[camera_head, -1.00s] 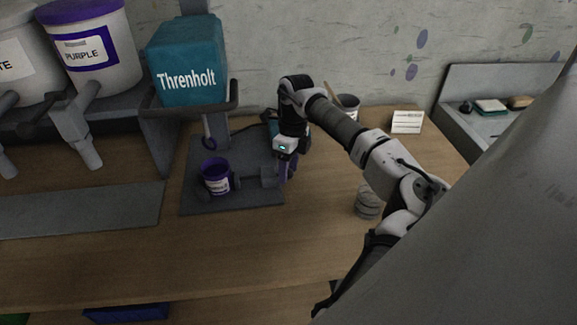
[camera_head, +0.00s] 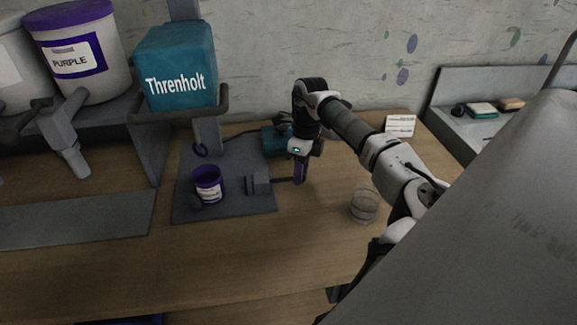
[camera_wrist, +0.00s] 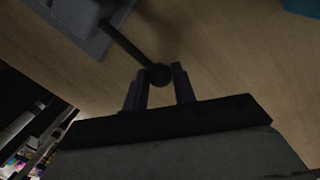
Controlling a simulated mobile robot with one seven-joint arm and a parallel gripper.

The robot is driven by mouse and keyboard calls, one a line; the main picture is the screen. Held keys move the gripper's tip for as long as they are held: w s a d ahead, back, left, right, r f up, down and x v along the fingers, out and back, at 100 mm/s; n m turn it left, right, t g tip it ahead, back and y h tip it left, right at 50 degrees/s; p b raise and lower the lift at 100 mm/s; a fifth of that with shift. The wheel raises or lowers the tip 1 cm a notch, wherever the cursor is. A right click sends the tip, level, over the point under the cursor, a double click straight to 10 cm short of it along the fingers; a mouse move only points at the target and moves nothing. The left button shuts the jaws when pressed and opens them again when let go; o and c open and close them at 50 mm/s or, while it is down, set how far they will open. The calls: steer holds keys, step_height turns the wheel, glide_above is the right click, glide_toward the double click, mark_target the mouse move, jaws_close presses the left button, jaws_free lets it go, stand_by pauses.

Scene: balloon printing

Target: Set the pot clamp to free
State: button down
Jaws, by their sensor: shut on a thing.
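The pot clamp's grey block (camera_head: 259,183) sits at the right side of the dark base plate (camera_head: 230,205), under the teal Threnholt machine (camera_head: 180,70). A thin dark rod runs right from the block to my gripper (camera_head: 299,178). In the wrist view the rod (camera_wrist: 122,42) ends in a round dark knob (camera_wrist: 159,75), and my gripper (camera_wrist: 160,85) is shut on that knob, one finger on each side.
A clear ridged cup (camera_head: 364,204) stands on the wooden table right of my gripper. A teal tool (camera_head: 273,140) lies behind the plate. A white card (camera_head: 400,125) stands at the back right. The table front is clear.

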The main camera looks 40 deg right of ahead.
steer(key=shift+s+d, duration=0.15)
steer(key=shift+d, duration=0.05)
steer(key=c, duration=1.1)
jaws_free()
steer(key=shift+d, duration=0.1)
steer(key=shift+c, duration=0.2)
steer(key=shift+r, duration=0.1)
step_height(320, 180, up, 14)
steer(key=w+d+b, duration=0.1)
steer(key=d+b, duration=0.1)
steer(key=shift+d+f, duration=0.15)
steer(key=shift+f, duration=0.1)
